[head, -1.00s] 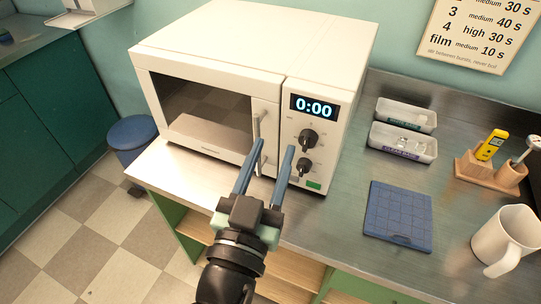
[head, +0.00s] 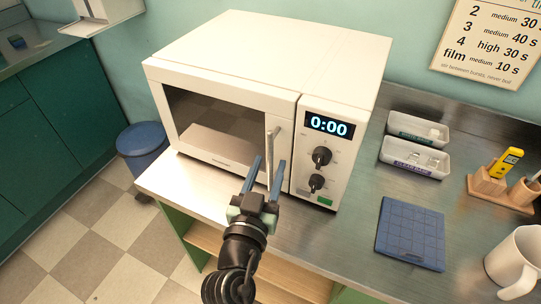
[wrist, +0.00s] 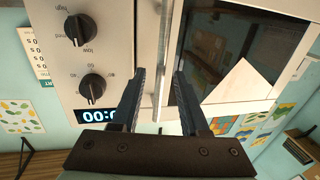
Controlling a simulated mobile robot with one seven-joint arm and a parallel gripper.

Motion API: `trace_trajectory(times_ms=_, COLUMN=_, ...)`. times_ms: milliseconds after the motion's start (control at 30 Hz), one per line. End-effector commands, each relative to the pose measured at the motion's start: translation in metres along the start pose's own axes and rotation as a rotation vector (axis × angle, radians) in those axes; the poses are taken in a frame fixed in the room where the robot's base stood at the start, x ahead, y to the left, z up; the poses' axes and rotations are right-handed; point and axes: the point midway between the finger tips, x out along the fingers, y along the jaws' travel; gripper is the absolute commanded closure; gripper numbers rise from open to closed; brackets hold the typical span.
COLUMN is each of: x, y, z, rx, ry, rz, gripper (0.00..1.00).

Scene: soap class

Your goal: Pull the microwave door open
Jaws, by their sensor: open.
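The white microwave (head: 250,50) stands on the counter, its door (head: 215,122) shut flush with the front. The upright metal door handle (head: 270,143) is at the door's right edge, beside the control panel. My gripper (head: 269,162) is open in front of the microwave, with one finger on each side of the handle's lower part. In the wrist view the handle (wrist: 161,70) runs between the two open fingers (wrist: 158,78), and neither finger is clearly touching it. I cannot tell how deep the bar sits between them.
The control panel has a 0:00 display (head: 329,125) and two dark knobs (head: 321,156). To the right are two small trays (head: 411,160), a blue mat (head: 411,232), a wooden holder (head: 502,192) and a white mug (head: 513,258). A blue bin (head: 142,145) stands on the floor at left.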

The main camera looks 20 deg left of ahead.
Motion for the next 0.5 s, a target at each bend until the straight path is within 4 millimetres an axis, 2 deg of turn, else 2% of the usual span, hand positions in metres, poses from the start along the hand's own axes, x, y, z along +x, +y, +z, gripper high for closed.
trace_trajectory(times_ms=200, x=0.019, y=0.0, z=0.0, rx=0.0, ry=0.0, rz=-0.001, gripper=0.55)
trace_trajectory(times_ms=500, x=0.022, y=0.0, z=0.0, rx=0.0, ry=0.0, rz=0.0, gripper=0.55)
